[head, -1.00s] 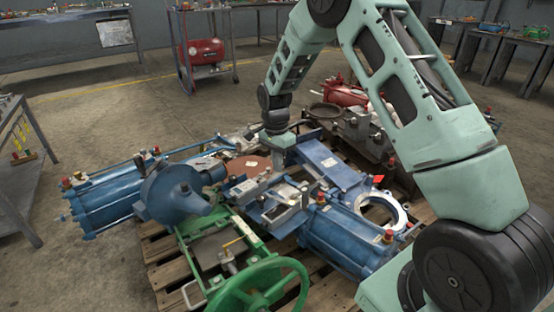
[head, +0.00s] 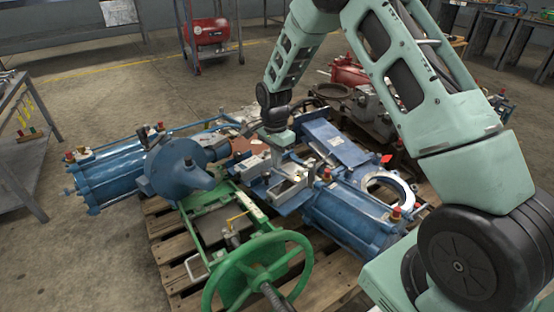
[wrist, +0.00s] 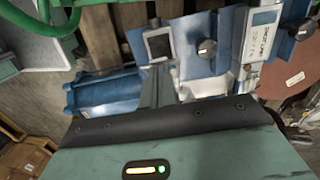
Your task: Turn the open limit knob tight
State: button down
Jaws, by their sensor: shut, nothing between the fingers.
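In the wrist view, two black round knobs with pale pointer marks sit on blue housings, one near the middle (wrist: 207,50) and one at the right (wrist: 303,32). A white-faced label (wrist: 264,38) on a grey box lies between them; its small print is too blurred to read surely, so I cannot tell which is the open limit knob. My gripper (wrist: 156,86) shows as one grey finger bar left of the middle knob, shut and empty, apart from both knobs in the picture. In the head view my gripper (head: 279,152) is over the blue actuator (head: 345,215); the knobs are not distinct there.
A green frame with a handwheel (head: 258,272) stands at the front. Another blue cylinder unit (head: 108,178) lies at the left. A white ring flange (head: 392,190) is at the right. All sit on a wooden pallet (head: 178,255).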

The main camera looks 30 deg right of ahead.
jog(key=shift+a, duration=0.1)
jog(key=shift+s+a+f+t+h+p, duration=0.15)
jog(key=shift+s+a+f+t+h, duration=0.15)
jog(key=shift+a+f+h, duration=0.9)
jog(key=shift+s+a+f+t+h+p, duration=0.25)
jog(key=shift+a+f+h, duration=0.55)
jog(key=shift+f+h, duration=0.75)
jog(key=shift+s+a+f+t+h+p, duration=0.1)
jog(key=shift+s+a+f+t+h, duration=0.2)
jog(key=shift+a+f+h, duration=0.9)
jog(key=shift+s+d+f, duration=0.1)
jog(key=shift+d+f, duration=0.1)
jog(key=shift+f, duration=0.05)
